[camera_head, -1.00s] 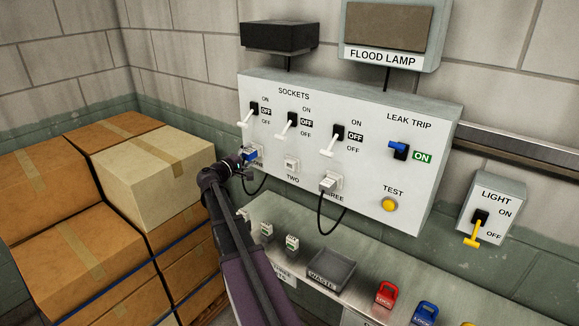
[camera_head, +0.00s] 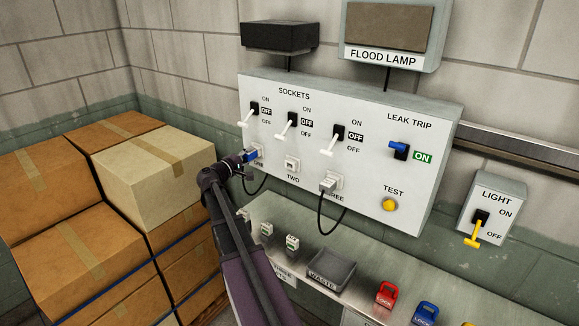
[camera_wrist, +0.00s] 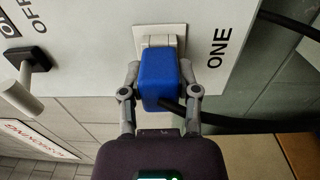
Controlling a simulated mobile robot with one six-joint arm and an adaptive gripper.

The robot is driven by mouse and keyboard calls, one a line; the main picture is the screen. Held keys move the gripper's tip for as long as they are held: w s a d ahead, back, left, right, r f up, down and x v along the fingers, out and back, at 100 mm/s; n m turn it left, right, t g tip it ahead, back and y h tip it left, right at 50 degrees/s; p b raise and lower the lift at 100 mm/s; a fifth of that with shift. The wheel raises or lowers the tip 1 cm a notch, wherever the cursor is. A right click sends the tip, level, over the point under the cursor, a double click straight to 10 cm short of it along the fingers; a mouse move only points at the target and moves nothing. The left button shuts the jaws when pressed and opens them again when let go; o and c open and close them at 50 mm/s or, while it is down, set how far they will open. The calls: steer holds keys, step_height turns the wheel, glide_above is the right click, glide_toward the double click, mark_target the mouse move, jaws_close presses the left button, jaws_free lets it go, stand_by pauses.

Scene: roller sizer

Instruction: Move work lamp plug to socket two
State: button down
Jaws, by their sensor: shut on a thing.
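My gripper (camera_head: 244,158) is shut on a blue plug (camera_head: 250,155) at socket one, on the left of the sockets panel. In the wrist view the blue plug (camera_wrist: 160,80) sits between both fingers of my gripper (camera_wrist: 159,92), with a black cord at its side. A pale block shows between the plug and the plate of socket one (camera_wrist: 150,32); I cannot tell whether the plug is fully seated. Socket two (camera_head: 291,166) is empty, to the right. A pale plug (camera_head: 328,187) with a black cord sits in socket three (camera_head: 337,180).
The three white socket switches (camera_head: 290,122) point down beside OFF. The blue leak trip lever (camera_head: 399,148) is beside ON. Below are a shelf with a waste tray (camera_head: 331,272) and coloured locks (camera_head: 386,294). Stacked boxes (camera_head: 150,172) stand left of my arm.

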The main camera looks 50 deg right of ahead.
mark_target(245, 157)
steer(key=shift+a, duration=0.15)
steer(key=shift+a, duration=0.85)
steer(key=shift+s+a, duration=0.1)
steer(key=shift+a, duration=0.25)
steer(key=shift+a, duration=0.35)
steer(key=shift+s+a, duration=0.1)
steer(key=shift+a, duration=0.6)
steer(key=shift+a, duration=0.35)
steer(key=shift+a, duration=0.2)
steer(key=shift+f, duration=0.1)
